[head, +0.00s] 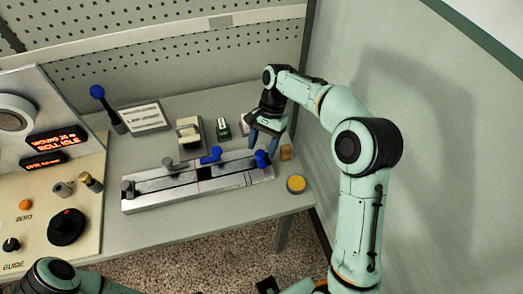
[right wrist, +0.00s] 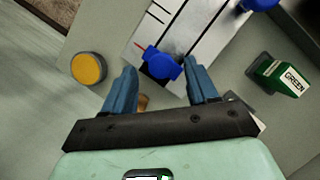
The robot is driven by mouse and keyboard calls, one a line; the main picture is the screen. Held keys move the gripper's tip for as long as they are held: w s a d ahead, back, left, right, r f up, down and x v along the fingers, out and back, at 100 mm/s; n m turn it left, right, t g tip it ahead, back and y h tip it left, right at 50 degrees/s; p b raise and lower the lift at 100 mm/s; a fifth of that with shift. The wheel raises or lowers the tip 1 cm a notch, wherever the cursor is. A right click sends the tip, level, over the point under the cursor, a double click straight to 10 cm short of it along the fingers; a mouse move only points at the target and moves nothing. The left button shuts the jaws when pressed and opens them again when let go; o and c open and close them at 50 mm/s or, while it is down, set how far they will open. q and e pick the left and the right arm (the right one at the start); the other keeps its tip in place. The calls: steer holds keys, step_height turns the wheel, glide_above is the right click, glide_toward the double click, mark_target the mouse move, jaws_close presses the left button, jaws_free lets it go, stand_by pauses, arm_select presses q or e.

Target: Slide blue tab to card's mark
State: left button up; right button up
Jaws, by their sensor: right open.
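A blue tab (head: 261,159) sits at the right end of a long metal rail (head: 150,203) with dark slots and thin line marks. My right gripper (head: 263,137) is open above that end. In the right wrist view the blue tab (right wrist: 162,66) lies between the two spread fingers (right wrist: 163,78), with visible space on each side. A second blue tab (head: 211,156) sits near the rail's middle and shows at the top edge of the right wrist view (right wrist: 260,4). A white card (head: 145,116) stands behind the rail; its print is unreadable. My left gripper is out of view.
A green block (head: 223,128) and a beige block (head: 189,132) stand behind the rail. A yellow button (head: 296,184) and a small tan block (head: 285,152) are at the right. A control panel (head: 90,215) stands left. Grey tabs (head: 128,188) are on the rail.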

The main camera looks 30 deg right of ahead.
mark_target(241, 164)
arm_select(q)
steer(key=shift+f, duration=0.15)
arm_select(e)
steer(key=shift+x, duration=0.8)
jaws_close()
steer(key=a, duration=0.2)
steer(key=w+a+p, duration=0.1)
steer(key=a, duration=0.1)
steer(key=a+p, duration=0.1)
steer(key=a, duration=0.1)
steer(key=shift+w+a, duration=0.15)
steer(key=shift+w, duration=0.2)
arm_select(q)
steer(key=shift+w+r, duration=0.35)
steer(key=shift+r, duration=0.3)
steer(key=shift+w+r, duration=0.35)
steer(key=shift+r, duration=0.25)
arm_select(e)
jaws_free()
steer(key=shift+a, duration=0.1)
